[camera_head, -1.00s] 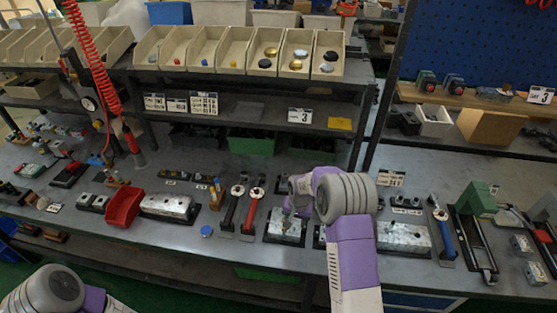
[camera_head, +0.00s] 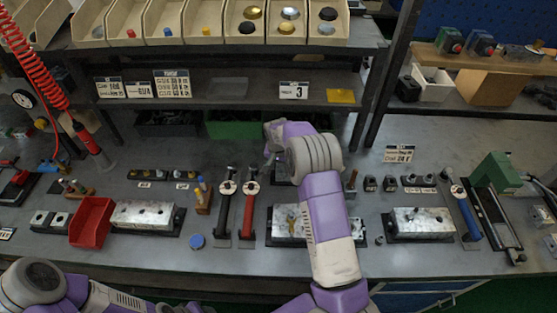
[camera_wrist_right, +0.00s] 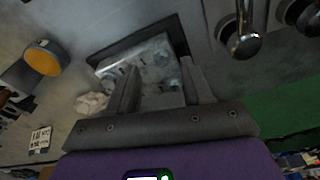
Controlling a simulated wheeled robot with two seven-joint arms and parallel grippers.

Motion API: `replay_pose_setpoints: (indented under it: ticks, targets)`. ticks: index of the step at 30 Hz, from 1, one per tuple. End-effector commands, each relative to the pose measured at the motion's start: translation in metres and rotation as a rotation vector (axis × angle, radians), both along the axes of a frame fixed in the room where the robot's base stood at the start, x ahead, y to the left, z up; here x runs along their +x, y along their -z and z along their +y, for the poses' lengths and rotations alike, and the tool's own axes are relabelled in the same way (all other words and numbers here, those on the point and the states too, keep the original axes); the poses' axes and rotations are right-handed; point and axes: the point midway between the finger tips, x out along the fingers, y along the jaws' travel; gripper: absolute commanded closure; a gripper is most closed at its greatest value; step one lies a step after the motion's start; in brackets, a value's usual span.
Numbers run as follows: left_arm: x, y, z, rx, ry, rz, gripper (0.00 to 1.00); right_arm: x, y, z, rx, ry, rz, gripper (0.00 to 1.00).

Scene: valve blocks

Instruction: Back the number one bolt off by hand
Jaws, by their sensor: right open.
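A grey metal valve block (camera_head: 287,222) sits on a dark base at the bench middle, with a small brass-coloured part on its top; my right forearm covers its right end. Similar blocks stand at left (camera_head: 147,214) and right (camera_head: 422,222). I cannot read which bolt is number one. My right gripper (camera_head: 271,158) is beyond the middle block; its fingertips are unclear there. In the right wrist view its two fingers (camera_wrist_right: 160,72) are open and apart, with a metal block (camera_wrist_right: 148,60) on a dark base beyond them. Nothing is visibly held. My left gripper is outside the views.
A black-handled tool (camera_head: 226,205) and a red-handled tool (camera_head: 249,208) lie left of the middle block. A red bin (camera_head: 91,222), blue cap (camera_head: 197,241) and blue-handled tool (camera_head: 467,216) are also on the bench. A shelf of bins stands behind.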

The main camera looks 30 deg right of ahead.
Motion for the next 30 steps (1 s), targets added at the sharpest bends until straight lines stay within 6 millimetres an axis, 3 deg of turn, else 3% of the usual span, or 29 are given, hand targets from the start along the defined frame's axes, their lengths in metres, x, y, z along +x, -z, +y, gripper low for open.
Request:
replay_pose_setpoints:
  ticks: [6,15,25,30]
  targets:
    - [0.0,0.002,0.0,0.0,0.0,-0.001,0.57,0.002,0.021,-0.002,0.0,0.0,0.0,0.5]
    - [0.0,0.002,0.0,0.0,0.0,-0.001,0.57,0.003,0.023,-0.002,0.001,0.0,-0.001,0.5]
    - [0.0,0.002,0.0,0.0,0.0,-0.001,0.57,0.002,0.023,-0.002,0.001,0.0,-0.001,0.99]
    - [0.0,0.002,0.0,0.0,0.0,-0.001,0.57,0.002,0.023,-0.003,0.001,-0.012,-0.001,1.0]
